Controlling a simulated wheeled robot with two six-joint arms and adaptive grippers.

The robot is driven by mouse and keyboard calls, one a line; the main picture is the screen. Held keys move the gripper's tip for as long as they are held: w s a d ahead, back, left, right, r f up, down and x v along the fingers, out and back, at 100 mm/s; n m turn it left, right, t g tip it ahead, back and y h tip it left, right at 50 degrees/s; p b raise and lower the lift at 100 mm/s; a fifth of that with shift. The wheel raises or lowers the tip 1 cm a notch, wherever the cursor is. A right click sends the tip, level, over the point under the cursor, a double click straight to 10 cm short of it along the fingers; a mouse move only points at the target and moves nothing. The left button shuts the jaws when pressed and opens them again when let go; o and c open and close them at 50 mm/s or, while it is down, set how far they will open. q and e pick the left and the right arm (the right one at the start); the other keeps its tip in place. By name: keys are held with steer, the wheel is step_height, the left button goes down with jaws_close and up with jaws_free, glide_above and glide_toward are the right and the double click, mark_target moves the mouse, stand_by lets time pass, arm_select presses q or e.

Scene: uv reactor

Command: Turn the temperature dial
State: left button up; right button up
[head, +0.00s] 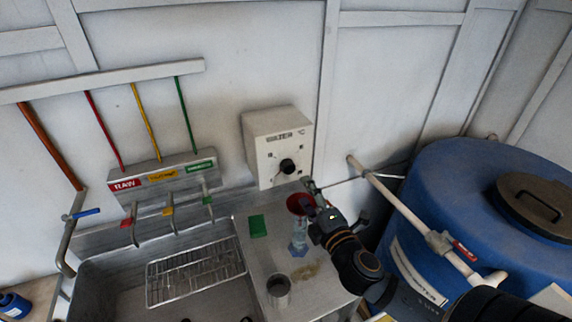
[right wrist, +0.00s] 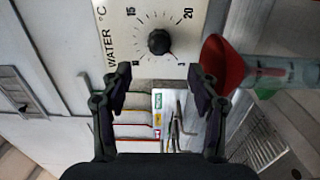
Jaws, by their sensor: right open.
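The temperature dial is a round black knob (head: 287,166) on the front of a white wall box (head: 262,133) marked WATER °C. In the right wrist view the knob (right wrist: 159,41) sits on a printed scale showing 15 and 20. My right gripper (head: 311,196) is below and to the right of the box in the head view. In the right wrist view its two fingers (right wrist: 160,76) are spread and empty. The knob appears beyond the fingertips, roughly centred between them, and apart from them. My left gripper is not in view.
A red funnel (head: 300,204) stands on a clear bottle (head: 299,240) close by my right gripper. A steel cup (head: 278,286) and green block (head: 257,226) sit on the counter. A blue tank (head: 440,190) with a pipe (head: 400,208) is at right.

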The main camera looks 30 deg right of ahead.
mark_target(290, 170)
steer(key=shift+s+r, duration=0.1)
steer(key=shift+s, duration=0.05)
steer(key=shift+w+r, duration=0.1)
steer(key=shift+w, duration=0.1)
steer(key=w+p, duration=0.2)
steer(key=w, duration=0.2)
steer(key=w+p, duration=0.2)
steer(key=w, duration=0.2)
steer(key=shift+w+d, duration=0.2)
steer(key=shift+w, duration=0.7)
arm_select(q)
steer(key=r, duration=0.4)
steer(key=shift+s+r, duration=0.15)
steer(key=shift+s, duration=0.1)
arm_select(e)
steer(key=shift+w+f, duration=0.1)
steer(key=shift+f, duration=0.1)
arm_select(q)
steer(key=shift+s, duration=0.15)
arm_select(e)
steer(key=c, duration=1.2)
